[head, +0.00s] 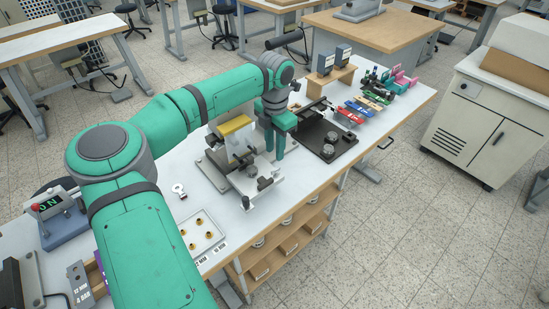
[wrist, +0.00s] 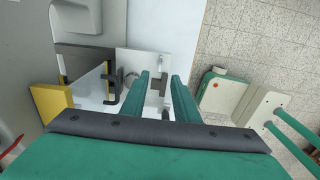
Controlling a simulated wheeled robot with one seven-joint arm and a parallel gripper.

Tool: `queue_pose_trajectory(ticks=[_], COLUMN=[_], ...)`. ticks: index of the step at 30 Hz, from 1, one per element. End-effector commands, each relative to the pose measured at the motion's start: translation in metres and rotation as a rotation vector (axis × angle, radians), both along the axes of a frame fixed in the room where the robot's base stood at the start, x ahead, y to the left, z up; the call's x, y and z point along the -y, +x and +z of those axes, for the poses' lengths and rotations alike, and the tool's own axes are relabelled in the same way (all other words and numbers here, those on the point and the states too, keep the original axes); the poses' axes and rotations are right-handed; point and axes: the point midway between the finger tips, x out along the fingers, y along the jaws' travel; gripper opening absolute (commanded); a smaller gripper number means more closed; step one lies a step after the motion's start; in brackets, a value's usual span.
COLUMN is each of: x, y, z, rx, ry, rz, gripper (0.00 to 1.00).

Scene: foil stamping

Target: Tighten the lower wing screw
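The stamping press (head: 222,176) stands on the bench on a grey base plate, with a yellow block (head: 234,125) on top. My gripper (head: 274,152) is at its right side, fingers pointing down. In the wrist view, my gripper (wrist: 161,76) has its two green fingers apart, with a visible gap. A dark grey fitting (wrist: 157,88) shows in that gap; I cannot tell whether it is a wing screw or whether the fingers touch it. A black bracket-like part (wrist: 112,88) is left of the fingers. The lower wing screw cannot be clearly made out; my fingers may hide it.
A black plate with round dark parts (head: 329,143) lies right of the press. Coloured blocks (head: 350,115) and a wooden stand (head: 331,76) are farther back. A white tray with brass pieces (head: 201,232) and a small key-like tool (head: 179,190) lie at the front left.

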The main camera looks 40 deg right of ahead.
Motion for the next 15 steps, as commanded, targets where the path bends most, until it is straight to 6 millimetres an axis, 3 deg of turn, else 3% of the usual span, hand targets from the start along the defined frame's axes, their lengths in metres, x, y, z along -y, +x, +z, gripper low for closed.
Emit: queue_pose_trajectory(ticks=[6,15], x=[-0.002,-0.002], y=[0.001,0.001], z=[0.02,0.023], rx=[0.0,0.0], ry=[0.0,0.0], rz=[0.003,0.004], gripper=[0.28,0.28])
